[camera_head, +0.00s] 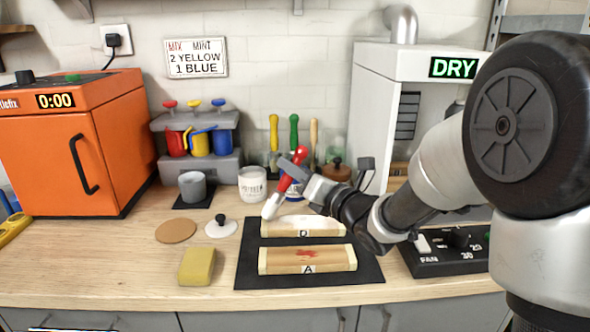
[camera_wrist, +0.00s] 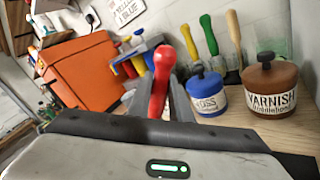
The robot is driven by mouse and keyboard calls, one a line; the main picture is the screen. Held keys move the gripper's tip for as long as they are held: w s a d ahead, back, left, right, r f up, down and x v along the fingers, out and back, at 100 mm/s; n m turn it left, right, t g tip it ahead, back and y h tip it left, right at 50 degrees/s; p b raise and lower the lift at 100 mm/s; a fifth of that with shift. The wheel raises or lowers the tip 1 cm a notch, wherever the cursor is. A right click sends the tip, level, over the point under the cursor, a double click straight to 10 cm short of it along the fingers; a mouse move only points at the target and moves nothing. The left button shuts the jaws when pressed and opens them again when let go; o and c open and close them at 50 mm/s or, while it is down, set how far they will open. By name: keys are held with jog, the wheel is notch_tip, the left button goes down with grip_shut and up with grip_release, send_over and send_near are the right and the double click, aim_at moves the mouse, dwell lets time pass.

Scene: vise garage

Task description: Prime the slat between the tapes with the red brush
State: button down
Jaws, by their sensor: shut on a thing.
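My gripper (camera_head: 297,165) is shut on the red brush (camera_head: 300,157), which hangs tilted with its pale bristles down at the left end of the back slat. In the wrist view the red handle (camera_wrist: 162,72) stands between the fingers. The back slat (camera_head: 303,234), marked D, has a white coat over much of its top. The front slat (camera_head: 285,266), marked A, is bare wood with a red mark in the middle and pale tape at both ends. Both lie on a dark mat (camera_head: 250,276). Whether the bristles touch the back slat is unclear.
A white primer pot (camera_head: 252,187) stands behind the mat, beside a grey cup (camera_head: 192,186). A yellow sponge (camera_head: 197,266), a cork disc (camera_head: 176,231) and a white knobbed lid (camera_head: 221,228) lie left. A fan control box (camera_head: 440,262) is right. The front left bench is clear.

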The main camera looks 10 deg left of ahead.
jog(key=shift+r+p, duration=0.3)
jog(key=shift+r, duration=2.75)
jog(key=shift+r+p, duration=0.6)
jog(key=shift+r, duration=0.85)
jog(key=shift+f, duration=0.15)
jog(key=shift+s+a+f+b, duration=0.3)
jog(key=shift+s+f+b, duration=0.5)
jog(key=shift+b, duration=0.2)
